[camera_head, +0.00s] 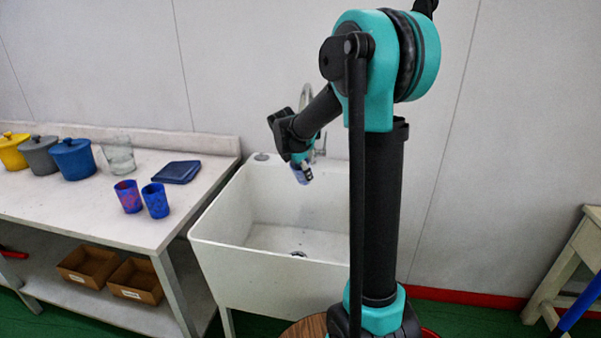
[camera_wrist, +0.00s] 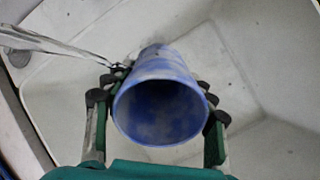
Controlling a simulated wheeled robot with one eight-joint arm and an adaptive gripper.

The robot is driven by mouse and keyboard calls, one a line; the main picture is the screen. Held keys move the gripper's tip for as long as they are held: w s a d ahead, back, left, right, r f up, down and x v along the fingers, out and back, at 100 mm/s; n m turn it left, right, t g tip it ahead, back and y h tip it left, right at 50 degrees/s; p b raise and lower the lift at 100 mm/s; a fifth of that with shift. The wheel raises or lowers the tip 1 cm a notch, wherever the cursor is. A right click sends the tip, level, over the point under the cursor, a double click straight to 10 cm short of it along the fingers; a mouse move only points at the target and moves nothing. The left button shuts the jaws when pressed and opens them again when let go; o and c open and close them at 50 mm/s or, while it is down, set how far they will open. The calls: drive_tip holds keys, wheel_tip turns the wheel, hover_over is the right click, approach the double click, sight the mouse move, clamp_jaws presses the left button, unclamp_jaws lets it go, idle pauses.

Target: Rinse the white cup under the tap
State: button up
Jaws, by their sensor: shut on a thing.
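My gripper (camera_head: 303,160) is over the white sink (camera_head: 222,258), below the tap's curved spout (camera_head: 306,92). It is shut on a cup (camera_wrist: 160,102), with a finger on each side in the wrist view. The cup looks blue with whitish smears rather than plain white. Its open mouth faces the wrist camera, and its inside is blue with pale patches. In the head view the cup (camera_head: 301,175) is small and partly hidden by my gripper. The tap (camera_wrist: 60,42) reaches in from the left in the wrist view, close to the cup. I cannot tell whether water runs.
A table (camera_head: 60,208) left of the sink holds two blue cups with reddish marks (camera_head: 140,198), a clear jug (camera_head: 118,155), a dark blue folded item (camera_head: 176,171) and lidded pots (camera_head: 72,158). Brown boxes (camera_head: 134,280) sit on its lower shelf. The sink basin is otherwise empty.

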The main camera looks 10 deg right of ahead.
idle(0.4)
drive_tip(key=shift+w+a, duration=0.35)
drive_tip(key=shift+s+d, duration=0.15)
drive_tip(key=shift+s+d, duration=0.25)
drive_tip(key=shift+d, duration=0.05)
idle(0.3)
drive_tip(key=s+a, duration=0.5)
drive_tip(key=s, duration=0.1)
drive_tip(key=shift+s, duration=0.15)
idle(0.7)
idle(1.1)
drive_tip(key=s+a+r, duration=0.3)
drive_tip(key=r, duration=0.1)
drive_tip(key=shift+s, duration=0.4)
drive_tip(key=shift+a, duration=0.1)
idle(0.5)
